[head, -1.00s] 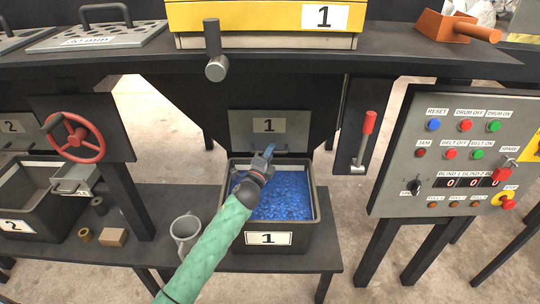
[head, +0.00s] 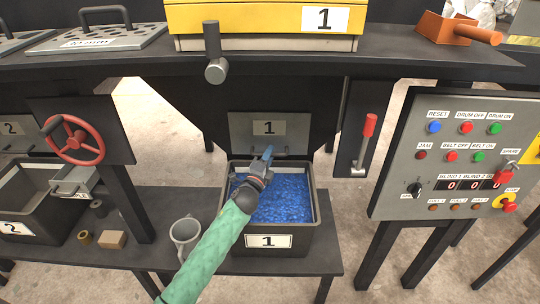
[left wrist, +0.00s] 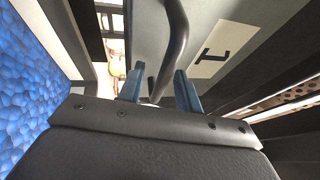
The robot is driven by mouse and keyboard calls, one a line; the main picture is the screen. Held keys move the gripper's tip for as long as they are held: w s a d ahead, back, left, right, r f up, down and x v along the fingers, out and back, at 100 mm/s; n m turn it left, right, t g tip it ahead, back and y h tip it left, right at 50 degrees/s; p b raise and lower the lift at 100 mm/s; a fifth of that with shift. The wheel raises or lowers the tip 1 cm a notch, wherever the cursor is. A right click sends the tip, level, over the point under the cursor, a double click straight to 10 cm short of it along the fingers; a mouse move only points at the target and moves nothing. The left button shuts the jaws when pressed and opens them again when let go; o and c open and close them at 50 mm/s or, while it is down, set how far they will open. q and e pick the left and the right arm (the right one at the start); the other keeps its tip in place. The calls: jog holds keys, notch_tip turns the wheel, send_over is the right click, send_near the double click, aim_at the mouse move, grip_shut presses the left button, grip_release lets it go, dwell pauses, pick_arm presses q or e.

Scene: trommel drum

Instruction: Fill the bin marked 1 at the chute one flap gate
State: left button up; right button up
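The bin marked 1 (head: 268,241) stands under the chute and holds a broad bed of blue pieces (head: 284,196), which also shows in the left wrist view (left wrist: 28,80). The chute one flap gate (head: 292,128) is a grey plate marked 1 above the bin's back edge. Its bar handle (left wrist: 174,45) runs along the plate in the left wrist view. My left gripper (head: 266,155) is over the bin, close to the handle. In the left wrist view its two blue fingers (left wrist: 160,88) stand apart, with the bar seen between them; contact is not clear. My right gripper is out of view.
A red-handled lever (head: 367,135) is right of the chute, and a control panel (head: 440,190) stands farther right. A grey mug (head: 185,232) is left of the bin. A red handwheel (head: 75,139) and the bin marked 2 (head: 18,228) are at the left.

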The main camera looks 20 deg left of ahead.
pick_arm(q)
jog(key=v, duration=0.6)
jog(key=shift+s+b, duration=0.3)
jog(key=shift+s, duration=0.05)
